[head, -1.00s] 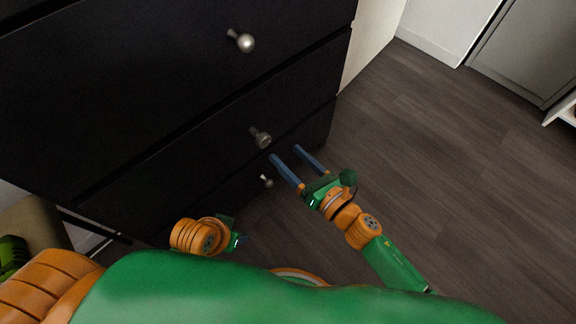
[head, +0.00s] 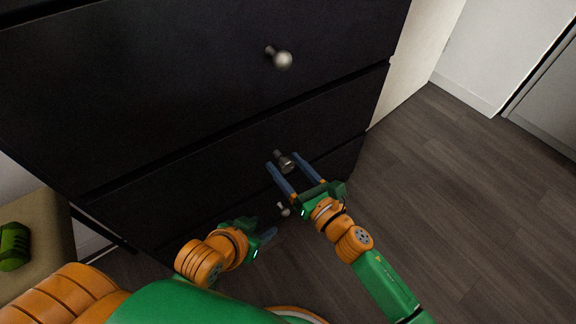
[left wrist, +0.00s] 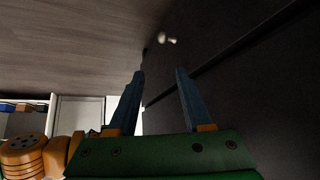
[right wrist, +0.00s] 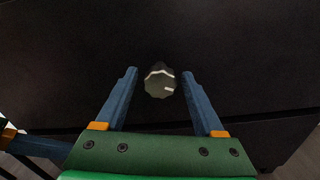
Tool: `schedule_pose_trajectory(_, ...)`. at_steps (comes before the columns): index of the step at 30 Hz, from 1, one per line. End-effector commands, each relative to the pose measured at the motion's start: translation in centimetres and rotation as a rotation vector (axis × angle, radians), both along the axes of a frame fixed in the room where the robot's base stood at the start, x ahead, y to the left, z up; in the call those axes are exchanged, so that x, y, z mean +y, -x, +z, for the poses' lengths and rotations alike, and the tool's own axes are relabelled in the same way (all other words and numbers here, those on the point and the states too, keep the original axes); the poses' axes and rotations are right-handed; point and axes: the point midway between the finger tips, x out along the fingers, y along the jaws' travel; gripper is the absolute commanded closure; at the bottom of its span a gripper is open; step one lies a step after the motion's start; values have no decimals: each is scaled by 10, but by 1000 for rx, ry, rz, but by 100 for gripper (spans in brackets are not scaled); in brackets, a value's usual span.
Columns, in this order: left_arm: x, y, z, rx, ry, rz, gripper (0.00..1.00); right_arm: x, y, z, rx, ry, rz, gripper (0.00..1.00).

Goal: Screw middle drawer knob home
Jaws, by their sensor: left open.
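The middle drawer knob (head: 286,162) is a dark grey knob on the black dresser's middle drawer (head: 225,165). In the right wrist view the knob (right wrist: 159,83) appears end-on, with a pale mark on its rim. My right gripper (head: 282,161) is open, with one blue finger on each side of the knob. Gaps show between knob and fingers in the right wrist view. My left gripper (head: 268,236) is open and empty, low in front of the dresser. In the left wrist view a small pale knob (left wrist: 167,39) lies beyond its fingertips, apart from them.
The upper drawer has a silver knob (head: 282,60), and a smaller knob (head: 284,209) sits on the bottom drawer. A beige surface with a green object (head: 14,246) is at the left. Open wooden floor (head: 455,190) lies to the right.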

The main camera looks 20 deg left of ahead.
Motion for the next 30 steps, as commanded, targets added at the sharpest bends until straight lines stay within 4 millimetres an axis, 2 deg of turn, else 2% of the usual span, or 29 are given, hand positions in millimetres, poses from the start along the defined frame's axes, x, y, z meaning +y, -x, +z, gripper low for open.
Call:
schedule_pose_trajectory(1,0,0,0,0,0,0,50,0,0,0,0,0,0,45)
schedule_pose_trajectory(7,0,0,0,1,0,0,50,0,0,0,1,-1,0,99)
schedule_pose_trajectory(18,1,4,-2,27,-4,1,50,0,0,0,44,-34,0,100)
schedule_pose_trajectory(26,9,32,-17,180,-31,12,50,0,0,1,191,-147,0,100)
schedule_pose_trajectory(30,14,53,-25,281,-47,18,50,0,0,1,296,-229,-1,100)
